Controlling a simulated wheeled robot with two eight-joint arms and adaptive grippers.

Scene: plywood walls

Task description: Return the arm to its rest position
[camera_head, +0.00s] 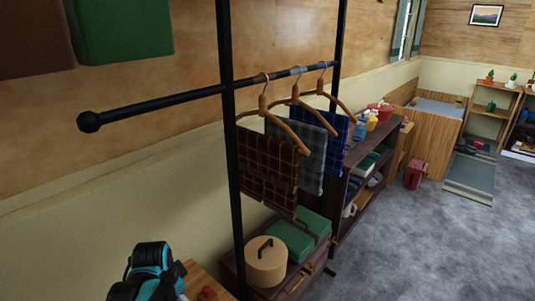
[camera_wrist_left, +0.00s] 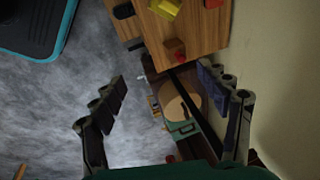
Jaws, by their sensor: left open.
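My left gripper (camera_wrist_left: 162,82) shows in the left wrist view with its two dark fingers spread wide apart and nothing between them. Behind the gap lie a wooden top, the grey floor and, farther off, the round tan box. In the head view, a teal and black part of my left arm (camera_head: 150,272) is at the bottom left, low beside the wall, left of the rack. Its fingers cannot be made out there. My right gripper is in neither view.
A black clothes rack (camera_head: 228,130) holds a brown checked cloth (camera_head: 266,165), a grey cloth (camera_head: 308,150) and a blue cloth (camera_head: 338,140) on hangers. Its base holds a tan round box (camera_head: 266,264) and a green box (camera_head: 298,236). Grey floor (camera_head: 420,245) is open at right.

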